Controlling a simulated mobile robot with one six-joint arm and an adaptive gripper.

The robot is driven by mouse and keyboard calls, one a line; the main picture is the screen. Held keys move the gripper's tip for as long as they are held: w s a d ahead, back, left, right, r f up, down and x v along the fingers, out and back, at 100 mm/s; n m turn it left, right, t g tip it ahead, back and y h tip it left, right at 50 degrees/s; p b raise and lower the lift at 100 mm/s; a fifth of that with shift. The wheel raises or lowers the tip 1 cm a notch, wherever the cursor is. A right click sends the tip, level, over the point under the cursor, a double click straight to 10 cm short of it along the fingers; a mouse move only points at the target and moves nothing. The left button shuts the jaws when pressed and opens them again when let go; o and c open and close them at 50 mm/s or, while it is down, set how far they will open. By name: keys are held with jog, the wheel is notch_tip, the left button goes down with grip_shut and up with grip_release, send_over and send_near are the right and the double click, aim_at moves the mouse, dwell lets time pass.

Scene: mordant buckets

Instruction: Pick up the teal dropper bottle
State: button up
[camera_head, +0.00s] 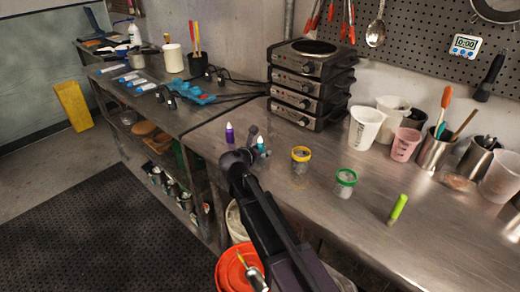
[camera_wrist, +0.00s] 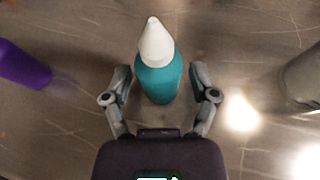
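The teal dropper bottle (camera_wrist: 159,82) with a white pointed cap stands on the steel counter. In the wrist view it is between the two fingers of my gripper (camera_wrist: 161,90), with a gap on each side. The fingers are open and do not touch it. In the head view the teal bottle (camera_head: 260,144) shows only in part beside my gripper (camera_head: 250,146), with my arm in front of it.
A purple bottle (camera_head: 229,134) stands close by on the left. To the right are a yellow-rimmed jar (camera_head: 301,158), a green-rimmed jar (camera_head: 345,183) and a green tube (camera_head: 398,207). Stacked hotplates (camera_head: 305,85) stand behind. An orange bucket (camera_head: 232,272) is below the counter's front edge.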

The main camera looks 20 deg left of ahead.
aim_at(259, 142)
grip_shut()
jog(key=shift+r, duration=0.15)
notch_tip(259, 142, up, 3)
jog(key=p, duration=0.3)
jog(key=shift+r+p, duration=0.2)
jog(key=shift+p, duration=0.15)
jog(key=s+d, duration=0.2)
jog(key=s, duration=0.3)
jog(key=s+d+r+p, duration=0.1)
jog(key=s+d, duration=0.1)
jog(key=s, duration=0.3)
jog(key=s+d, duration=0.2)
jog(key=s, duration=0.2)
jog(key=shift+s+r, duration=0.15)
jog(key=shift+s, duration=0.25)
jog(key=shift+s+a, duration=0.1)
